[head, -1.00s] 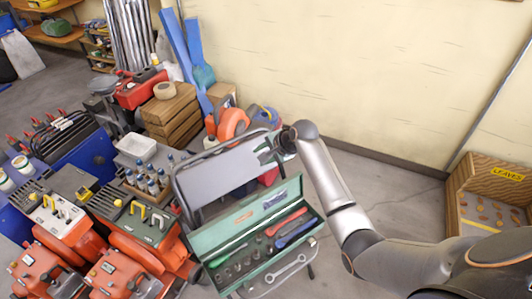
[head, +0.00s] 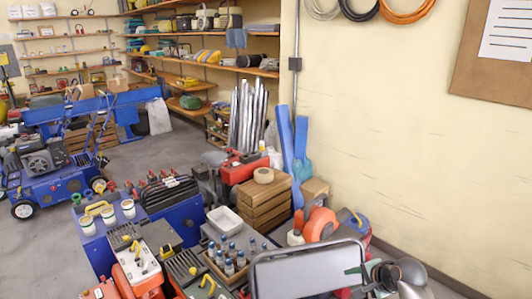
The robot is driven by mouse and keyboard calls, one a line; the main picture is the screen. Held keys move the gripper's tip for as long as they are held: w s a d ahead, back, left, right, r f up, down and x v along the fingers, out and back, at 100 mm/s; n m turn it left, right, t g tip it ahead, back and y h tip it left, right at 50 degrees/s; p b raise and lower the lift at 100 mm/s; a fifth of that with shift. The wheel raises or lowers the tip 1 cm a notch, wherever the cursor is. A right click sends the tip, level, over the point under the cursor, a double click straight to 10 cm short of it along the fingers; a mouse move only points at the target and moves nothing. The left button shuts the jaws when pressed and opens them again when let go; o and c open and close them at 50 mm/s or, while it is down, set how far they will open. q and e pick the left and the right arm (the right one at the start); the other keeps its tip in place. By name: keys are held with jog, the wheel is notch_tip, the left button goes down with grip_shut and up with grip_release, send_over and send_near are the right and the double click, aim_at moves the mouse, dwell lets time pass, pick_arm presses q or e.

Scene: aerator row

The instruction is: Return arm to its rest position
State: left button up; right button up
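My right gripper (head: 358,279) is at the bottom edge of the head view, right of centre, beside the right end of a grey panel with a dark rim (head: 308,270). Its dark fingers look spread apart with nothing seen between them. I cannot tell whether they touch the panel. Only the rounded end of my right arm (head: 412,271) shows behind the gripper; the rest is below the picture. My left arm and gripper are not in view.
Left of the panel are a tray of small bottles (head: 229,264), a white bin (head: 224,219) and orange machines (head: 104,291). Wooden crates (head: 266,206) and an orange reel (head: 320,223) stand behind. The wall (head: 430,160) is close on the right. Open floor (head: 150,160) lies far left.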

jog(key=s+a+f+n+t, duration=0.1)
jog(key=s+a+f+n, duration=0.2)
jog(key=s+f+n, duration=0.55)
jog(key=s+a+f+n, duration=0.3)
jog(key=s+a+f, duration=0.15)
jog(key=s, duration=0.65)
jog(key=s+a+n+t, duration=0.1)
jog(key=s+a+n, duration=0.2)
jog(key=s+n, duration=0.2)
jog(key=s, duration=0.3)
jog(key=shift+s+a+r, duration=0.25)
jog(key=shift+s+a, duration=0.15)
